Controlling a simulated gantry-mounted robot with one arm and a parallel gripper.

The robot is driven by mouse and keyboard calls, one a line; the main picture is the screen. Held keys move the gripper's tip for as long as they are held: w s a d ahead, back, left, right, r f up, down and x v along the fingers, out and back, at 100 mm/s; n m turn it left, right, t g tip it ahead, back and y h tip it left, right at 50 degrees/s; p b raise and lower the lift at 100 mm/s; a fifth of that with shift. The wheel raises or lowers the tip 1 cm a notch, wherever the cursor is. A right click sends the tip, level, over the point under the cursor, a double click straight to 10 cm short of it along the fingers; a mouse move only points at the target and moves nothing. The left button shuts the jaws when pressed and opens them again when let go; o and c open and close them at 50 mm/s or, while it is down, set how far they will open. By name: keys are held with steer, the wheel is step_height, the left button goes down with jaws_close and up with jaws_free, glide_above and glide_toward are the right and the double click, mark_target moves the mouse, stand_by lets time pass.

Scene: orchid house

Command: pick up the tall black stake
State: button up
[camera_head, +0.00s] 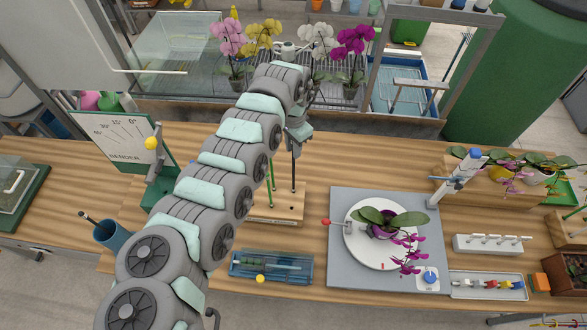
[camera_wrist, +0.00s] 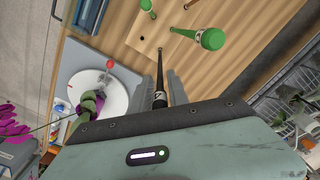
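The black stake (camera_wrist: 159,97) with a pale band shows in the wrist view, between the two fingers of my gripper (camera_wrist: 159,76). The fingers stand apart on either side of it, with narrow gaps visible, so my gripper looks open around its top.
Right of the block, a white turntable (camera_head: 360,250) with a red knob (camera_head: 326,222) carries a potted orchid (camera_head: 385,225). A blue clear tray (camera_head: 240,267) lies in front of the block. A blue cup (camera_head: 110,236) and a bender board (camera_head: 120,140) stand left. Potted orchids line the back.

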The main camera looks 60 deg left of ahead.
jaws_close()
stand_by(1.0)
